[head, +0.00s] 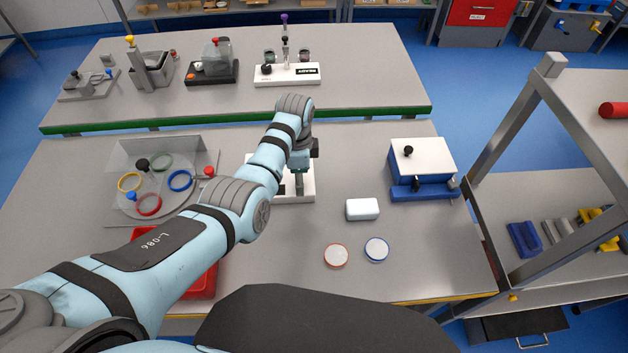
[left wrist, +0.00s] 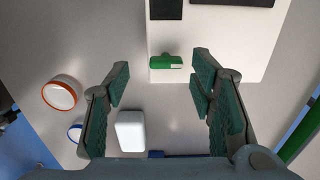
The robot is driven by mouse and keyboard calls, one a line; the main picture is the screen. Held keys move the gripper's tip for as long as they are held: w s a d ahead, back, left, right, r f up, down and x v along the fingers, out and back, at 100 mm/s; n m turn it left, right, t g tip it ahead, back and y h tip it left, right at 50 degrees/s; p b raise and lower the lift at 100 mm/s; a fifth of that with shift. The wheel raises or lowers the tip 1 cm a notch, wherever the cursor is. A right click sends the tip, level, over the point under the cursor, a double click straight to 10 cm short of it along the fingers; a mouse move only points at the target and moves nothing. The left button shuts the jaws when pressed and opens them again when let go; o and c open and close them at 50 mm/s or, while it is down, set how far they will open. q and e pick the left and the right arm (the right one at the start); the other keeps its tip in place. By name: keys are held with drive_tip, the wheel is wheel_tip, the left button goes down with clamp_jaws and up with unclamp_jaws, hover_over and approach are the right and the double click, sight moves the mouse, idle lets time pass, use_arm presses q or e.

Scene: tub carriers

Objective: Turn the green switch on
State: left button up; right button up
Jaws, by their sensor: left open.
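The green switch (left wrist: 166,62) sits at the edge of a white panel (left wrist: 225,35) in the left wrist view. It lies just ahead of the gap between my left gripper's fingers, and they look apart from it. My left gripper (left wrist: 160,82) is open and empty. In the head view my left gripper (head: 299,180) hangs over the white panel (head: 309,188) on the near bench. My arm and gripper hide the switch there. The switch's on or off position cannot be told. My right gripper is not in view.
A white block (head: 362,209), a red-rimmed disc (head: 336,255) and a blue-rimmed disc (head: 377,249) lie right of the panel. A blue-and-white box (head: 422,168) stands further right. A clear tray with coloured rings (head: 124,210) and a red bin (head: 203,284) are left.

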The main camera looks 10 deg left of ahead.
use_arm(q)
drive_tip(key=f+b, duration=0.1)
drive_tip(key=w+f+b, duration=0.1)
drive_tip(key=f, duration=0.1)
drive_tip(key=shift+a+f, duration=0.15)
drive_tip(key=shift+f, duration=0.05)
drive_tip(key=shift+s+r, duration=0.15)
drive_tip(key=shift+r, duration=0.1)
drive_tip(key=shift+s, duration=0.1)
drive_tip(key=shift+c, duration=1.3)
drive_tip(key=shift+r, duration=0.1)
drive_tip(key=c, duration=0.9)
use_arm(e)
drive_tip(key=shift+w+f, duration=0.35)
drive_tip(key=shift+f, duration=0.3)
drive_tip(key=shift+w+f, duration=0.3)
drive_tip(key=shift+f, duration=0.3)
